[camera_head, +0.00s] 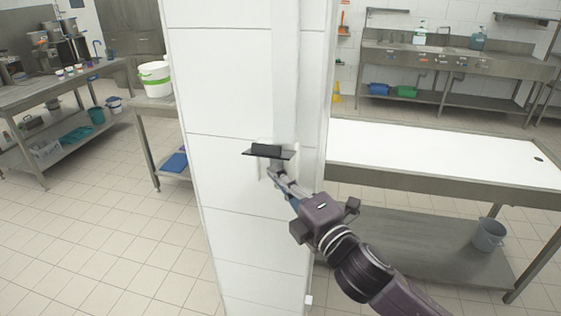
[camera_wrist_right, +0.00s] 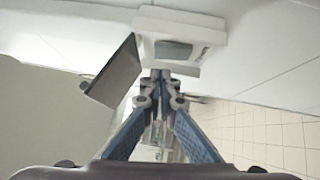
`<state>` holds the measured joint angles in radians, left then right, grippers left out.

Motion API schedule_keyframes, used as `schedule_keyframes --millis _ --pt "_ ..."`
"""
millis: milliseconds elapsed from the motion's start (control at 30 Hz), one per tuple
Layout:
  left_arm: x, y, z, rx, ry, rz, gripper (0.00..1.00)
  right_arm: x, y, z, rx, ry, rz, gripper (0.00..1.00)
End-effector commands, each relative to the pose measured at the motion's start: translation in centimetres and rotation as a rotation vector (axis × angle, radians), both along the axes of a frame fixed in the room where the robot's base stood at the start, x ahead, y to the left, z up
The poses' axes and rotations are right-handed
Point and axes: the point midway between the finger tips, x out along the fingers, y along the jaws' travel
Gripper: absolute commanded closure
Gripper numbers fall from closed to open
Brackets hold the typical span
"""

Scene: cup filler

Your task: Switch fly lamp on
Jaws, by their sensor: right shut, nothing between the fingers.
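A small white switch box (camera_head: 266,147) with a dark flap (camera_head: 269,152) sits on the white tiled pillar. In the right wrist view the box (camera_wrist_right: 181,24) shows a grey rocker-like face (camera_wrist_right: 174,50), and the dark flap (camera_wrist_right: 116,72) stands out beside it. My right gripper (camera_head: 276,174) is shut and empty, its tips just below the flap. In the right wrist view the fingertips (camera_wrist_right: 161,75) are together at the edge of the box by the grey face; I cannot tell whether they touch. The fly lamp cannot be made out. My left gripper is not in view.
The white tiled pillar (camera_head: 235,215) fills the middle. A white-topped steel table (camera_head: 440,152) stands right of it, above a lower shelf with a grey bucket (camera_head: 489,234). A side table with a white-green bucket (camera_head: 155,78) is on the left. Floor at left is clear.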

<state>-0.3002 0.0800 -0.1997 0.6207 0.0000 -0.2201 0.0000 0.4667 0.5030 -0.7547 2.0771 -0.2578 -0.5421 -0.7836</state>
Motion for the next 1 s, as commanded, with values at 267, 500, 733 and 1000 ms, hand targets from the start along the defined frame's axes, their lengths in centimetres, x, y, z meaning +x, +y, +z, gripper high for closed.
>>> schedule_keyframes --millis 267,500,733,1000 --pt "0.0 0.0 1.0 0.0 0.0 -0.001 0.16 2.1 -0.6 0.4 0.001 0.001 0.001 1.0" --pt "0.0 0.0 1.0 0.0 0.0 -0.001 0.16 2.2 -0.6 0.3 0.002 0.001 0.001 1.0" --pt "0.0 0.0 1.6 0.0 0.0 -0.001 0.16 2.7 -0.8 0.8 0.0 0.0 0.0 1.0" --pt "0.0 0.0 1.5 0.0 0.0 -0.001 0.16 2.8 -0.8 0.7 0.001 0.0 0.001 1.0"
